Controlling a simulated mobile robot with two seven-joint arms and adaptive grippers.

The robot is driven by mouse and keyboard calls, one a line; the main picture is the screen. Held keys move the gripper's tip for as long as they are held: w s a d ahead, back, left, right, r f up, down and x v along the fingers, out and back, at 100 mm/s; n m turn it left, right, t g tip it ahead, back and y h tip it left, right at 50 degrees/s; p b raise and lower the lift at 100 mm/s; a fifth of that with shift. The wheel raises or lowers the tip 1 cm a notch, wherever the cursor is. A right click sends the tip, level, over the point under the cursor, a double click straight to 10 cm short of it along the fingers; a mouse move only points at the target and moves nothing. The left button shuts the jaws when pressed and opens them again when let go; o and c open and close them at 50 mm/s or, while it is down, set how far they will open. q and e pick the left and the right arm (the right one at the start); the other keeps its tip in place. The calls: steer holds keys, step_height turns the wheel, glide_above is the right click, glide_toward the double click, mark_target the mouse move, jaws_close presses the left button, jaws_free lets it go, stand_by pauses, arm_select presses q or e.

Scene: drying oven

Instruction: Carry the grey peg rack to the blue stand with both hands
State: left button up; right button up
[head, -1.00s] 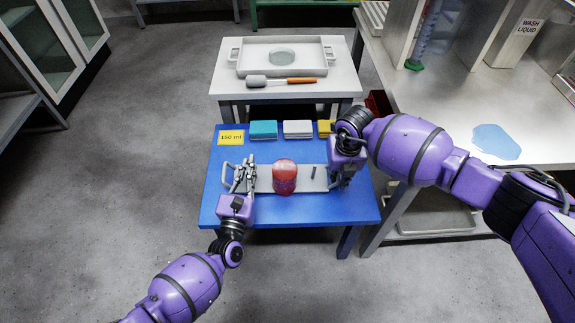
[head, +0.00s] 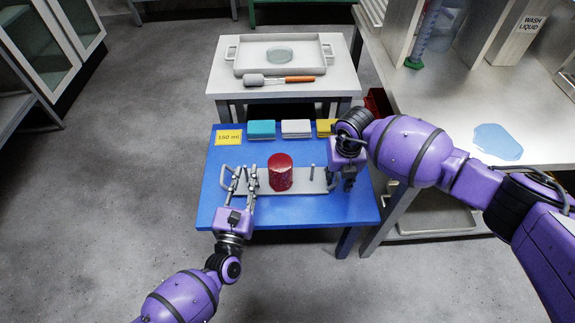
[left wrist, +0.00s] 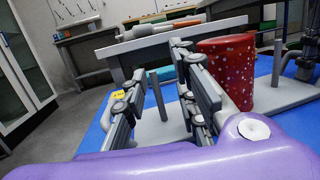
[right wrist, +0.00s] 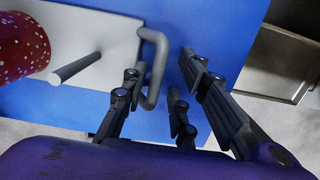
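The grey peg rack (head: 300,181) lies flat on the blue stand (head: 290,212). A red speckled cup (head: 281,173) stands on the rack, between its pegs; it also shows in the left wrist view (left wrist: 228,70). A thin peg (head: 312,173) stands near the rack's right end. My left gripper (head: 240,174) is open at the rack's left end, by the left handle (head: 226,179); its fingers are apart in the left wrist view. My right gripper (right wrist: 168,68) is open at the right end. The right handle (right wrist: 160,70) shows close to its left finger.
Teal (head: 262,129), white (head: 297,128) and yellow (head: 326,128) blocks and a yellow 150 ml card (head: 229,138) lie along the stand's back edge. Behind is a white table (head: 222,84) with a tray (head: 315,64) and brush. A bench (head: 440,120) stands right.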

arm_select(q)
steer(key=shift+g, duration=0.3)
steer(key=s, duration=0.1)
steer(key=s+f, duration=0.1)
steer(key=s+a+f, duration=0.1)
steer(key=s, duration=0.1)
arm_select(e)
steer(key=shift+s+a, duration=0.1)
arm_select(q)
steer(key=shift+s+a+r, duration=0.1)
steer(key=shift+s+a, duration=0.1)
steer(key=shift+s, duration=0.05)
arm_select(e)
steer(key=shift+a+f, duration=0.1)
arm_select(q)
steer(key=shift+s+r, duration=0.1)
steer(key=shift+s, duration=0.05)
steer(key=shift+r, duration=0.1)
arm_select(e)
steer(key=shift+r, duration=0.4)
arm_select(q)
steer(key=shift+a+r, duration=0.1)
steer(key=shift+r, duration=0.05)
arm_select(e)
step_height(320, 180, up, 11)
steer(key=s, duration=0.1)
steer(key=shift+s, duration=0.15)
arm_select(q)
steer(key=shift+s, duration=0.1)
